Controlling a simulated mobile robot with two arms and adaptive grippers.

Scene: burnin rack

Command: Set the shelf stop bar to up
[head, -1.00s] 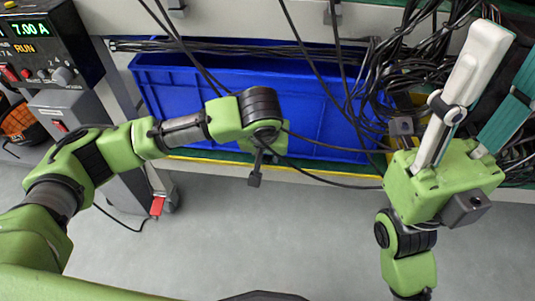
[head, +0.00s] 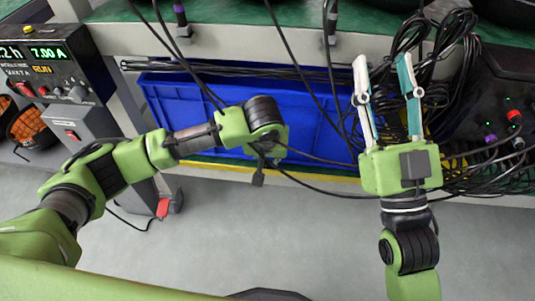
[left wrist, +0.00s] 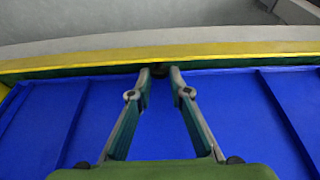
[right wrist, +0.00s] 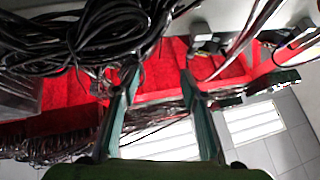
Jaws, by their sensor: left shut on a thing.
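A long yellow bar (head: 215,168) runs along the front edge of the lower shelf, below the blue bin (head: 315,125). It also shows in the left wrist view (left wrist: 230,52), with a green strip behind it. I cannot tell for sure whether it is the stop bar. My left gripper (left wrist: 161,72) is in front of the blue bin, its fingertips close together around a small dark thing by the bar. In the head view its fingers are hidden behind my left wrist. My right gripper (head: 383,62) is open and empty, pointing up at the shelf, right of the blue bin.
Black cables (head: 445,60) hang in loops beside my right gripper; more cross the blue bin. A power supply (head: 40,70) with a lit display stands at the left. A dark box with coloured connectors (head: 495,110) is at the right. The grey floor in front is clear.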

